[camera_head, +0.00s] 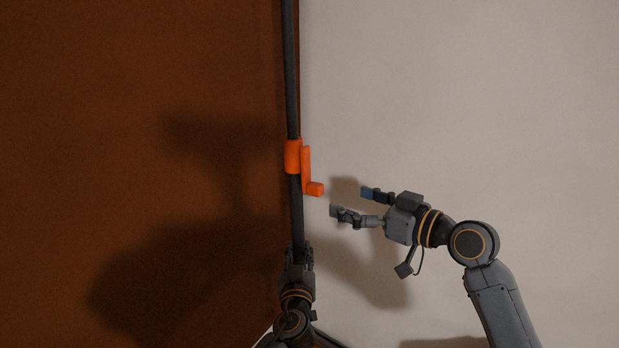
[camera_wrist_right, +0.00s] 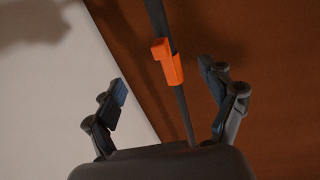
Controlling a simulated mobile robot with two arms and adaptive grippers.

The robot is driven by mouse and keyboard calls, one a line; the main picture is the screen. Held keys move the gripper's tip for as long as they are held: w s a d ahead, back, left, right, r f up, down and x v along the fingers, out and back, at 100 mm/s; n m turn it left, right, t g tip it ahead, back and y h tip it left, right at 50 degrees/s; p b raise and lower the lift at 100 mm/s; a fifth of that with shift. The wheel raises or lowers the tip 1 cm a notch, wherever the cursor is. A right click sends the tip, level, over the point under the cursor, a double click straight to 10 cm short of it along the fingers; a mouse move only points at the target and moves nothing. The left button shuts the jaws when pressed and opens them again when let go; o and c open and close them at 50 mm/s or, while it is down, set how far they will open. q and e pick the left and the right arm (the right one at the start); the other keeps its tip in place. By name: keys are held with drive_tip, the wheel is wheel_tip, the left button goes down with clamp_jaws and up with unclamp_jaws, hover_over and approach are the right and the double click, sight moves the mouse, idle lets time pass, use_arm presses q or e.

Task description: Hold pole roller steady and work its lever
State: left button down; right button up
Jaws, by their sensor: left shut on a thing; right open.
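The pole roller is a dark upright pole (camera_head: 291,80) with an orange collar (camera_head: 292,156). An orange lever (camera_head: 307,170) hangs down along the collar's right side and ends in a short knob (camera_head: 315,189). My left gripper (camera_head: 298,254) is shut on the pole below the collar. My right gripper (camera_head: 348,201) is open and empty, to the right of the lever, its fingers pointing at the knob with a gap between. In the right wrist view the orange lever (camera_wrist_right: 166,62) and the pole (camera_wrist_right: 156,15) show between the open fingers, beyond their tips.
A brown sheet (camera_head: 140,80) fills the left and a pale grey surface (camera_head: 460,90) fills the right, meeting just behind the pole. Shadows of the arms fall on both. No other object stands around the right gripper.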

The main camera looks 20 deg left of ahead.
sight(322, 190)
drive_tip(key=shift+x, duration=4.9)
drive_tip(key=c, duration=1.7)
drive_tip(key=shift+w+d, duration=0.1)
drive_tip(key=shift+d+r, duration=0.15)
drive_tip(key=shift+d, duration=0.05)
